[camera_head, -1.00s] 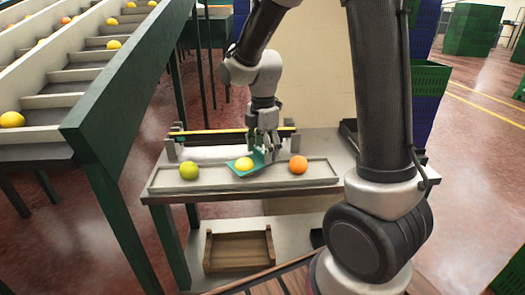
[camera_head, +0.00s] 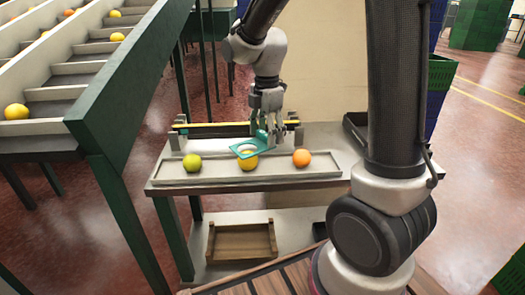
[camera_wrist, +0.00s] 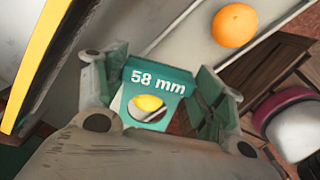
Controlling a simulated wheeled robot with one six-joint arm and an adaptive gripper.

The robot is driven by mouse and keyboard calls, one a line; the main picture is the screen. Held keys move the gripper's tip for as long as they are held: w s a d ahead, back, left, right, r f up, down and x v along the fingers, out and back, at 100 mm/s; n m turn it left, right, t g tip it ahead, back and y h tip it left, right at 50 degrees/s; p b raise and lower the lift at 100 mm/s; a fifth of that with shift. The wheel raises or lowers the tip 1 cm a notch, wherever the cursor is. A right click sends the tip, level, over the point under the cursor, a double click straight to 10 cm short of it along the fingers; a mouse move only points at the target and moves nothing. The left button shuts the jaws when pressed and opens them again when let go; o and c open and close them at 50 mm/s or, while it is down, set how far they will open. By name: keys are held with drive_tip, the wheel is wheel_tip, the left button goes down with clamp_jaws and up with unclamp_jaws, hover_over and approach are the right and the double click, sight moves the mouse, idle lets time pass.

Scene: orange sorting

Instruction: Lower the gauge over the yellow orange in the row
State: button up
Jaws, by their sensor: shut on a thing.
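The yellow orange (camera_head: 248,164) sits in the middle of the row in the pale tray (camera_head: 225,179). My gripper (camera_head: 266,135) is shut on the teal gauge (camera_head: 240,151), a flat plate with a round hole. The gauge is just above the yellow orange, slightly tilted, and covers its top in the head view. In the wrist view the gauge (camera_wrist: 160,80) reads "58 mm", and part of the yellow orange (camera_wrist: 149,102) shows through its hole. Whether the gauge touches the fruit is unclear.
A green orange (camera_head: 192,162) lies left in the row and a deep orange one (camera_head: 301,158) right. A rail with a yellow strip (camera_head: 215,129) runs behind the tray. A wooden crate (camera_head: 241,241) is on the lower shelf. A sloped conveyor (camera_head: 60,95) stands left.

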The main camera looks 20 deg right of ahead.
drive_tip(key=shift+r, duration=2.55)
